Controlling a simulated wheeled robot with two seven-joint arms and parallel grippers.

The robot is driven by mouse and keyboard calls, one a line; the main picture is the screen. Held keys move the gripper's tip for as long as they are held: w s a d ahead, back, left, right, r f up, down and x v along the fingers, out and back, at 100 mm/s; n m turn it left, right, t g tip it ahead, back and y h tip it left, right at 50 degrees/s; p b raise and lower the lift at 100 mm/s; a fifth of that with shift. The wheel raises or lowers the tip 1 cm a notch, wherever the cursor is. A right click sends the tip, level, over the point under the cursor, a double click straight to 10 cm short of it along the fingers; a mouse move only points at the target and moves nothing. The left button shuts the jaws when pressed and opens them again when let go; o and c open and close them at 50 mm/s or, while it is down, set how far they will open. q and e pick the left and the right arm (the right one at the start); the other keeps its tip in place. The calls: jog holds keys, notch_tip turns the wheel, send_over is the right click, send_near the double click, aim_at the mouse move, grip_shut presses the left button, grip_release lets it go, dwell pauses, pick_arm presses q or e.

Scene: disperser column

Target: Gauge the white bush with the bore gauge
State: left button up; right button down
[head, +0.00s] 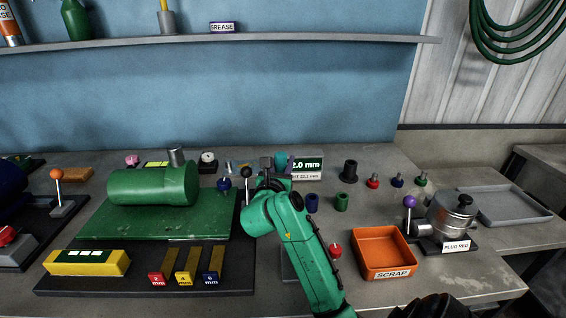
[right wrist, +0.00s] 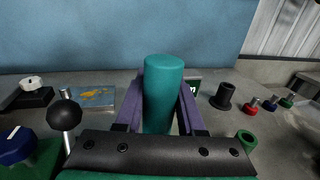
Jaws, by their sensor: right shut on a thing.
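My right gripper (head: 280,168) is shut on a teal cylinder (right wrist: 163,95), which stands upright between its two purple fingers (right wrist: 160,105). The cylinder's lower part is hidden by the gripper. In the head view the teal cylinder (head: 281,158) is beside a small display (head: 307,164) reading about "2.0 mm", partly covered by my gripper. I cannot make out a white bush for certain. A round white-topped piece on a black block (head: 207,161) stands at the back; it also shows in the right wrist view (right wrist: 32,84). I cannot tell which item is the bore gauge. My left gripper is out of view.
A black flanged bush (head: 349,171), a blue bush (head: 312,203) and a green bush (head: 342,202) stand right of my gripper. Red, blue and green knobbed pieces (head: 397,181) stand behind. An orange scrap bin (head: 383,240) and grey tray (head: 482,191) lie right. A green machine (head: 150,186) stands left.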

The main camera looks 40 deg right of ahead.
notch_tip(320, 180, up, 4)
jog(key=p, duration=0.3)
jog(key=shift+r+p, duration=0.25)
jog(key=shift+p, duration=0.15)
jog(key=shift+f, duration=0.1)
